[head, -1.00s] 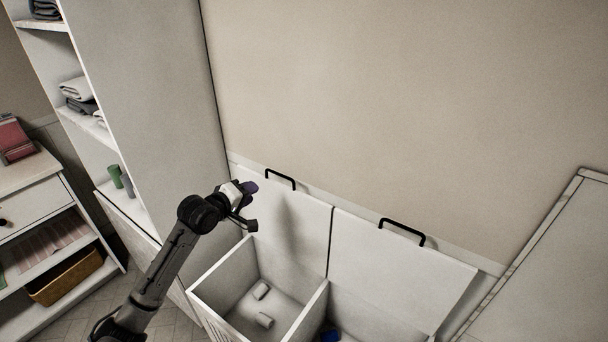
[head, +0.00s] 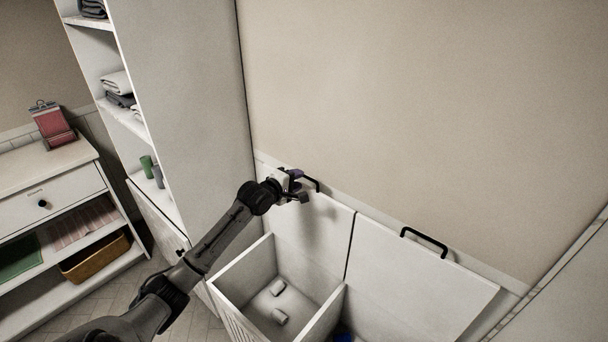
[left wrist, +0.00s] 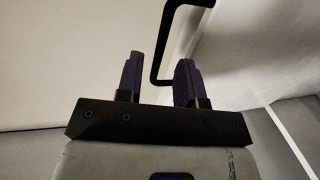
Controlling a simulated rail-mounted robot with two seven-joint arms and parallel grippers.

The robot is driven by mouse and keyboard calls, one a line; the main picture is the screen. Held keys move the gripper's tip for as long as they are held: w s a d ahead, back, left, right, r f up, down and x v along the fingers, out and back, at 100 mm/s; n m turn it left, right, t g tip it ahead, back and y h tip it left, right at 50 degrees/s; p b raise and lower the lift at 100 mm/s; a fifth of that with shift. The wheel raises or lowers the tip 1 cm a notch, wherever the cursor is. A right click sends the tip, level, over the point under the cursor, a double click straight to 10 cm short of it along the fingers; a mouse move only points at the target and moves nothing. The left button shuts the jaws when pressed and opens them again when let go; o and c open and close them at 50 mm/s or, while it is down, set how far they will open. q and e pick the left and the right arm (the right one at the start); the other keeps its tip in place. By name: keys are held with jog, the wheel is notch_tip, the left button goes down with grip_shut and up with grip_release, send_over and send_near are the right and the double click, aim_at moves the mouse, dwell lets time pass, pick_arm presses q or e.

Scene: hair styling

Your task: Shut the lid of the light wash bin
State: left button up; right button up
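The left bin (head: 283,272) holds a few pale pieces on its floor. Its white lid (head: 325,232) stands open, upright near the wall. A black bar handle (head: 313,182) is at the lid's top edge; it also shows in the left wrist view (left wrist: 167,40). My left gripper (head: 300,186) is at the left end of this handle, in front of the lid. In the left wrist view its two dark purple fingers (left wrist: 160,68) are apart, with the handle's near end showing between them. I cannot tell whether they touch it. My right gripper is out of view.
A second bin to the right has its lid (head: 415,285) open too, with a black handle (head: 425,242) and something blue (head: 344,337) inside. A tall shelf cabinet (head: 190,120) stands close to the left. A drawer unit (head: 52,200) with a basket (head: 97,258) is farther left.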

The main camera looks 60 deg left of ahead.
pick_arm(q)
jog(key=shift+x, duration=2.05)
jog(key=shift+c, duration=0.3)
grip_shut()
